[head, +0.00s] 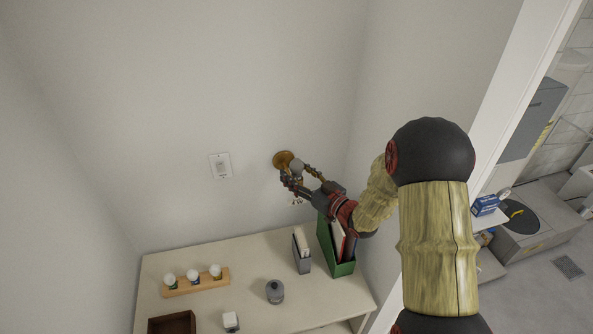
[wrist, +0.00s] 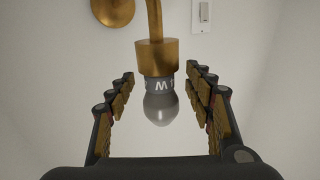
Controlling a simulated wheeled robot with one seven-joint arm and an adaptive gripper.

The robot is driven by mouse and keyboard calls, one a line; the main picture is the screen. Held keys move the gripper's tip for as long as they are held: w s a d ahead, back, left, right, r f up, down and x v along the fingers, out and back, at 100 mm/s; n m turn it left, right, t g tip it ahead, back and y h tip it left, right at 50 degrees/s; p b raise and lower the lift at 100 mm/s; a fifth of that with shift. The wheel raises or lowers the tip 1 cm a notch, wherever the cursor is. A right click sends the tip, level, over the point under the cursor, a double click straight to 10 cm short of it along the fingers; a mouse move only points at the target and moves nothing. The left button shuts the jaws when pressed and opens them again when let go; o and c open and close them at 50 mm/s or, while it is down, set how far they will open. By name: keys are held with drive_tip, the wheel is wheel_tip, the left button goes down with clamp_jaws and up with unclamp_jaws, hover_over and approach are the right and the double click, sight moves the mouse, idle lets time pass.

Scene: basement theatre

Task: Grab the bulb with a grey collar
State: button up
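The bulb with a grey collar (wrist: 160,104) hangs glass-down from a brass socket (wrist: 157,56) on a wall lamp. A white letter mark shows on its collar. In the head view the bulb (head: 297,167) is small and partly covered by my gripper (head: 299,178). In the wrist view my gripper (wrist: 163,108) is open, with one finger on each side of the bulb. Clear gaps show between the fingers and the bulb; neither finger touches it.
The lamp's round brass base (head: 283,160) is fixed to the wall near a switch (head: 220,166). Below, a table (head: 240,262) bears a wooden holder (head: 186,287) with several bulbs, a grey jar (head: 275,291), a grey file box (head: 302,256) and a green file box (head: 342,268).

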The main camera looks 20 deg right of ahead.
drive_tip(key=shift+c, duration=1.2)
drive_tip(key=c, duration=0.9)
drive_tip(key=shift+r, duration=0.15)
drive_tip(key=shift+c, duration=0.2)
